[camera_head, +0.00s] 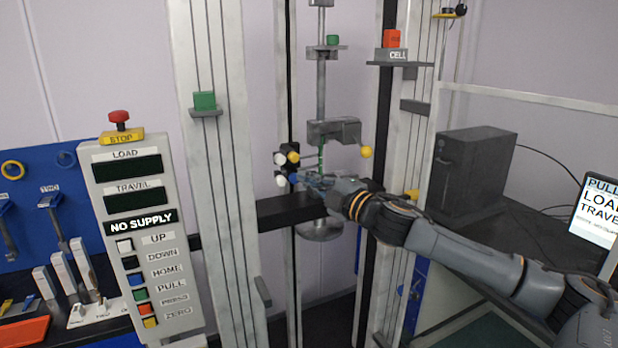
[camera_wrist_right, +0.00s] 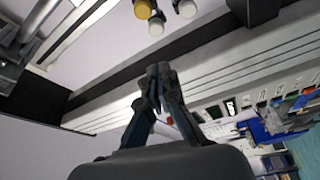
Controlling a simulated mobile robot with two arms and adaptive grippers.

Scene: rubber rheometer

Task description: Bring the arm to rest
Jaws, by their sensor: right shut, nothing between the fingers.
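My right arm (camera_head: 440,237) reaches in from the lower right of the head view, stretched toward the middle of the testing machine. Its gripper (camera_head: 300,178) is near the crosshead, in front of the machine's centre, beside white and yellow knobs (camera_head: 293,157). In the right wrist view the gripper (camera_wrist_right: 158,70) is shut with its fingertips together and nothing between them. The knobs show at the top of that view (camera_wrist_right: 156,24), apart from the fingertips. My left gripper is in neither view.
The control panel (camera_head: 139,240) with a red stop button (camera_head: 119,117) stands left. Upright columns (camera_head: 212,130) flank the machine. A black computer case (camera_head: 474,172) and a monitor (camera_head: 598,212) stand on the bench at right. A blue tool board (camera_head: 45,205) is far left.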

